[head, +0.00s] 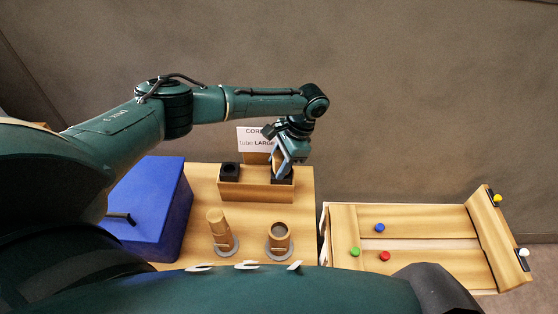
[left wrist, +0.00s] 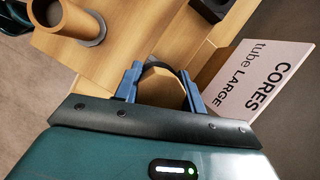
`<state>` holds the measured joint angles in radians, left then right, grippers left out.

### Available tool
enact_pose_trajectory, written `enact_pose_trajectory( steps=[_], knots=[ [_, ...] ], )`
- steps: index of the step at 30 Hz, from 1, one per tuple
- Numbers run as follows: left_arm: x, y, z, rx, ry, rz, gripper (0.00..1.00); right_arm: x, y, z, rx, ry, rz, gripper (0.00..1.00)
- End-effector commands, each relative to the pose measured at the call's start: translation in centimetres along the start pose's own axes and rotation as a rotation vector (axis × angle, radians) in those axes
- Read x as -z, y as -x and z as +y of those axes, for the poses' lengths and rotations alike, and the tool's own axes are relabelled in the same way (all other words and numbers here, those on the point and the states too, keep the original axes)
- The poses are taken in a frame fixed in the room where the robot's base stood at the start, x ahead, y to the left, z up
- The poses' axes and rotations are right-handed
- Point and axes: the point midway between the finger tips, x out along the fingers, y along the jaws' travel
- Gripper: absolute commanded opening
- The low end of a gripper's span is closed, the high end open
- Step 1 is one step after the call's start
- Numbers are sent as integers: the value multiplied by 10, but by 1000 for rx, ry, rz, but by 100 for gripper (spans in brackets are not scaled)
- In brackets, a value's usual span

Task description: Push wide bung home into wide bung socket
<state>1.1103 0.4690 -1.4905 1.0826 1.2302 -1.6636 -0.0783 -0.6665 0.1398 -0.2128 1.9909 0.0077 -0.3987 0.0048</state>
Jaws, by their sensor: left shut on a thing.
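My left gripper (head: 287,160) is shut on a tan, round-topped piece, seemingly the wide bung (left wrist: 162,88), between its blue fingers. It is at the right-hand black socket block (head: 281,179) on the wooden rack (head: 255,190). The fingers hide much of that block, and I cannot tell how deep the bung sits. A dark curved edge shows just beyond the bung in the left wrist view. The left-hand black block (head: 230,170) shows a dark opening. It is not marked which is the wide bung socket. My right gripper is out of view.
Two wooden tubes stand in front of the rack on grey discs, one left (head: 217,229) and one right (head: 280,236). A CORES tube LARGE sign (left wrist: 262,80) stands behind. A blue box (head: 150,205) is at left. A wooden tray (head: 425,222) with coloured balls is at right.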

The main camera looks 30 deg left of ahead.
Motion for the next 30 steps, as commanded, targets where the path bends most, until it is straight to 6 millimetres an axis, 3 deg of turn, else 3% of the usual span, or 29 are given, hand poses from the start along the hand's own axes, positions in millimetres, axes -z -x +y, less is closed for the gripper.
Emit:
enact_pose_trajectory(
  steps=[3, 4, 12, 23, 30],
  knots=[
    [2, -3, 0, -1, 0, 0, 7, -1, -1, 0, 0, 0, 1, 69],
    [1, -2, 0, 0, 0, 1, 42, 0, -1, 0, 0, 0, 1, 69],
    [1, -2, 0, -1, 0, 0, 64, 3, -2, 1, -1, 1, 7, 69],
    [1, -2, 0, -1, 0, 0, 66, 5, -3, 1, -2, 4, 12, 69],
    [3, 42, 0, 0, -2, 5, 66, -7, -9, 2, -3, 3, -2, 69]
  ],
)
